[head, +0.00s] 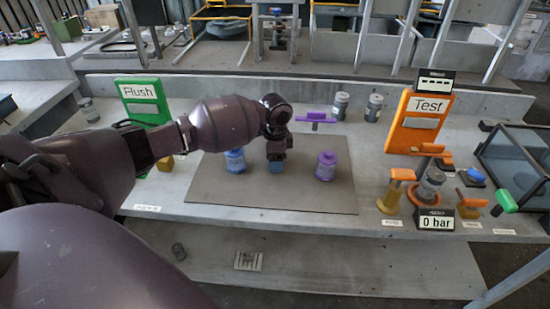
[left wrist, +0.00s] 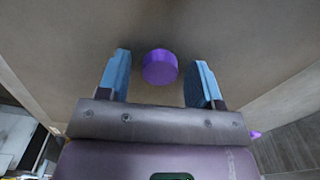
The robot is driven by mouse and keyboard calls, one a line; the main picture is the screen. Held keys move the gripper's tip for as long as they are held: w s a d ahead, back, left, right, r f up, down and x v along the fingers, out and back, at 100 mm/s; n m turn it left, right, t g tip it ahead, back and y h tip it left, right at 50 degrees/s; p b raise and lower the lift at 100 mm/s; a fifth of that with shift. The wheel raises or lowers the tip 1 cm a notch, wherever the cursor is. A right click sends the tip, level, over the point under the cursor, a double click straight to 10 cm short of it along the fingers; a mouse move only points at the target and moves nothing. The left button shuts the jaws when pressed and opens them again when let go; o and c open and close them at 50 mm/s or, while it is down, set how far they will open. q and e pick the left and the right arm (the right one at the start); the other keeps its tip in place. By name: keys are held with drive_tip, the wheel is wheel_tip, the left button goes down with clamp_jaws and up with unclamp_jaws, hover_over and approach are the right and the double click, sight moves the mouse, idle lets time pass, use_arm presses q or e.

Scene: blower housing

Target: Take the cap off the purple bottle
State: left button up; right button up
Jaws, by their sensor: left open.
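The purple bottle (head: 326,167) stands upright on a grey-brown mat (head: 290,198), with its purple cap (head: 327,156) on top. In the left wrist view I look down on the round purple top (left wrist: 160,67), which shows in the gap between the fingertips, touching neither finger. My left gripper (head: 276,164) is open, with blue fingers pointing down. In the head view it appears just left of the bottle, apart from it. The left wrist view shows both fingers of the gripper (left wrist: 160,80) spread wide. My right gripper is not in view.
A blue bottle (head: 235,161) stands left of the gripper on the mat. Behind are a purple-handled part (head: 316,116), grey canisters (head: 374,107) and a green Flush sign (head: 140,92). The orange Test sign (head: 420,119), a fixture and a glass-sided box (head: 515,160) stand right.

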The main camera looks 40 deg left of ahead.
use_arm(q)
wheel_tip(320, 180, up, 6)
drive_tip(key=shift+p, duration=0.7)
wheel_tip(320, 180, up, 6)
drive_tip(key=p, duration=0.1)
drive_tip(key=shift+r, duration=0.15)
